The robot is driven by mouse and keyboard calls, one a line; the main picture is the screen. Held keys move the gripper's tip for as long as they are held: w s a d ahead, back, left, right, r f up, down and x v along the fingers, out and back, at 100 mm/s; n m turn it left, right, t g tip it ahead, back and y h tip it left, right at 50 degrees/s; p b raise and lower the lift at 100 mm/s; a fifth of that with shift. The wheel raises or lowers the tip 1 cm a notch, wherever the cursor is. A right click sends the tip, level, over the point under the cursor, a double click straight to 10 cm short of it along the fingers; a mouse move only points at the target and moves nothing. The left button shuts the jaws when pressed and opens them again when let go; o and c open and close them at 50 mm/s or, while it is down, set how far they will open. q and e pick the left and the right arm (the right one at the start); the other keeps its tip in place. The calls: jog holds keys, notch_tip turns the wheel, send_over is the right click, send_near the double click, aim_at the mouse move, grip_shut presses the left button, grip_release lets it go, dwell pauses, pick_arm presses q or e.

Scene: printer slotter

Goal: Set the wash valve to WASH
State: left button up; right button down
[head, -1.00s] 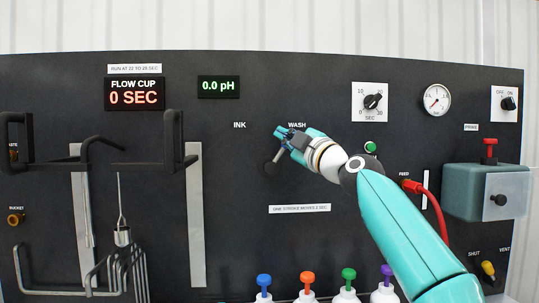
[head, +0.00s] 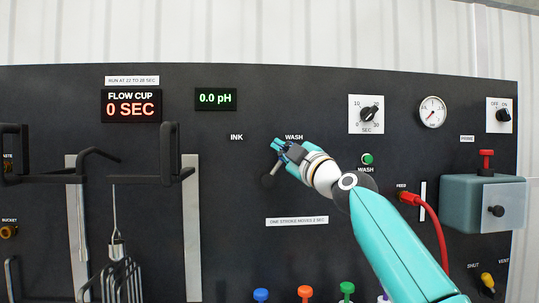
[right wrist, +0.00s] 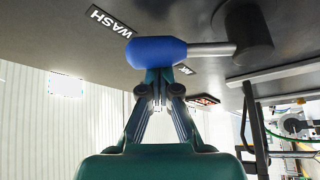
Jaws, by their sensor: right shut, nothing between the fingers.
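The wash valve is a lever on the dark panel, below the INK (head: 236,137) and WASH (head: 294,137) labels. Its hub (head: 268,183) shows in the head view, with a grey rod rising up and right toward the WASH side. In the right wrist view, the lever has a blue knob (right wrist: 156,51), a grey rod (right wrist: 210,48) and a dark hub (right wrist: 247,36). My right gripper (head: 278,147) is shut and empty at the lever's knob end. In the wrist view its fingertips (right wrist: 155,76) are right against or just short of the knob; I cannot tell which.
A green WASH button (head: 367,159) and a timer dial (head: 369,114) are right of the valve. A red FEED hose (head: 435,220) hangs near my right arm. Black brackets (head: 168,110) stick out at the left. Colored-top bottles (head: 305,291) line the bottom.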

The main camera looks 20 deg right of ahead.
jog(key=s+a+f+b, duration=0.1)
jog(key=s+a+b, duration=0.1)
jog(key=s+b, duration=0.3)
jog(key=shift+s, duration=2.1)
